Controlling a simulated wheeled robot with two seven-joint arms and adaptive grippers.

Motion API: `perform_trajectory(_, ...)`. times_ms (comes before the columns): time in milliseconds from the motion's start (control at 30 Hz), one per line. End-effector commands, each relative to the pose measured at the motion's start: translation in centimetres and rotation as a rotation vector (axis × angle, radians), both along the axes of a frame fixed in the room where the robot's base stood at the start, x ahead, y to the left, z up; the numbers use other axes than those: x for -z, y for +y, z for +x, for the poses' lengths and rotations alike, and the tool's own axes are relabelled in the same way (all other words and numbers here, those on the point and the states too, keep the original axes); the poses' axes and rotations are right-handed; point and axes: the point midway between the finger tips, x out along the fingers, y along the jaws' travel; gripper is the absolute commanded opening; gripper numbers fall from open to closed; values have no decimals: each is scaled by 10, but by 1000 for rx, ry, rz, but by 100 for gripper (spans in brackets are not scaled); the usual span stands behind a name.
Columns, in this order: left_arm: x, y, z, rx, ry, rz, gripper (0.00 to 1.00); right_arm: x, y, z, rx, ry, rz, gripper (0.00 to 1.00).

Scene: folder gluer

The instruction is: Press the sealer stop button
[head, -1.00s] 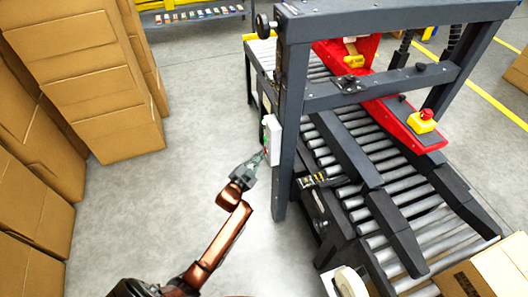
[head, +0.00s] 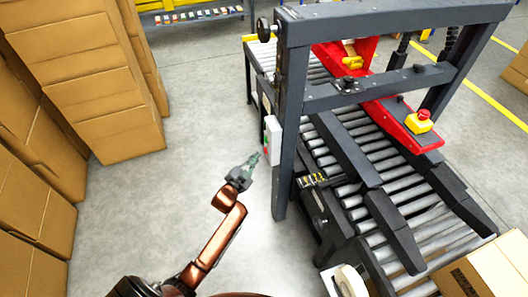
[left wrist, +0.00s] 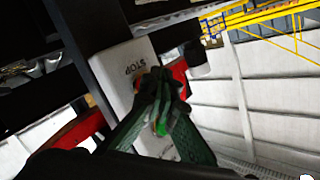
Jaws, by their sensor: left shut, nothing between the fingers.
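The sealer's control box (head: 274,140) is a pale box on the left face of the dark frame post. In the left wrist view the white box (left wrist: 118,75) carries the word STOP. A bit of red, seemingly the stop button (left wrist: 138,83), shows just beside my fingers, which hide most of it. My left gripper (head: 256,158) is shut and empty, just left of the box, with a small gap in the head view. Its fingertips also show in the left wrist view (left wrist: 163,78). My right gripper is not in view.
The sealer frame (head: 287,100) stands over a roller conveyor (head: 380,165). A red emergency knob on a yellow base (head: 420,121) sits on the red arm at right. Stacked cartons (head: 85,75) line the left. The grey floor (head: 190,140) between is clear.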

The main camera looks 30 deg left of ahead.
Motion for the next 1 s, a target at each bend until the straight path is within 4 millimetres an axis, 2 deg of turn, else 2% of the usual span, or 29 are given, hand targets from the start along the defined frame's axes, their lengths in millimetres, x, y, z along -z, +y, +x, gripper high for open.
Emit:
perform_trajectory(200, -4, 14, -17, -1, -1, 1, 0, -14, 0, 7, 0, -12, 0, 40)
perform_trajectory(500, -2, 29, -34, 0, 0, 1, 0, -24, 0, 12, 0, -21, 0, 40)
perform_trajectory(1000, 0, 30, -35, 0, 0, 0, 0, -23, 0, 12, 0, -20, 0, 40)
